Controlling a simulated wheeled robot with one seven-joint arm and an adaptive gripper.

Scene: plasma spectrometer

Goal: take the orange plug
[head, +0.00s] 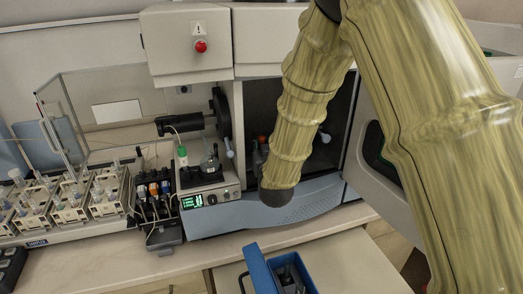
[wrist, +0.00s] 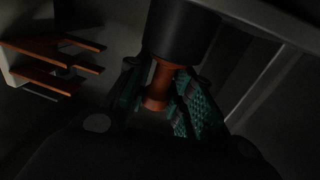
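In the dark wrist view, an orange cylindrical plug (wrist: 158,88) hangs below a wide black cylinder (wrist: 180,32). My gripper (wrist: 160,100) has its teal ridged finger pads on either side of the plug. The plug's lower end shows between the pads. I cannot tell whether both pads press on it or a small gap is left. In the head view my arm reaches into the open dark chamber of the instrument (head: 262,95) and hides my gripper and most of the plug's surroundings.
Orange slats (wrist: 55,60) stand at the left of the wrist view. In the head view, an open door (head: 385,165) is at the chamber's right. Sample racks (head: 70,205) stand left on the bench, and a blue box (head: 262,270) is in front.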

